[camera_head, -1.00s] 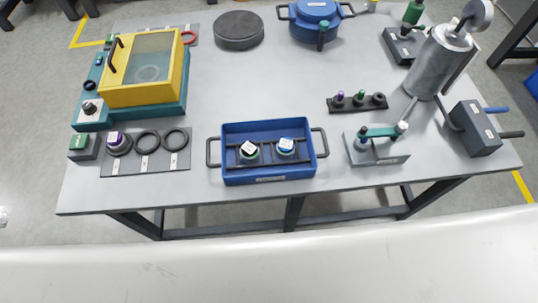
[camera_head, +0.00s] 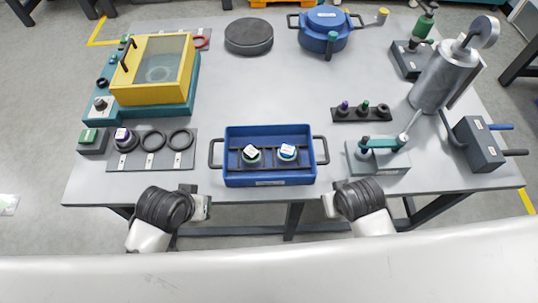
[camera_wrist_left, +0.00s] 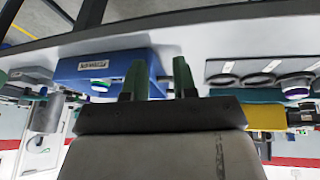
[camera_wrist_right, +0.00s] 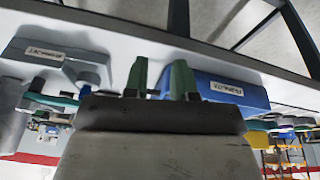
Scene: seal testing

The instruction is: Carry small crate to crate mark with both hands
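The small blue crate (camera_head: 269,180) stands upright on the grey table, near its front edge, with a dark handle at each end. A dark rack inside it holds two round pieces with white tops, a left one (camera_head: 251,155) and a right one (camera_head: 287,152). My left gripper (camera_head: 200,207) is in front of the table edge, left of the crate. In the left wrist view its green fingers (camera_wrist_left: 160,78) are apart and empty. My right gripper (camera_head: 329,205) is in front of the crate's right end. Its fingers (camera_wrist_right: 160,80) are apart and empty. I cannot make out a crate mark.
A mat with rings (camera_head: 150,160) lies left of the crate, and a grey fixture with a teal lever (camera_head: 378,158) stands to its right. A yellow-framed box (camera_head: 152,95), a dark round disc (camera_head: 249,36) and a blue pot (camera_head: 325,32) stand farther back. The table middle is clear.

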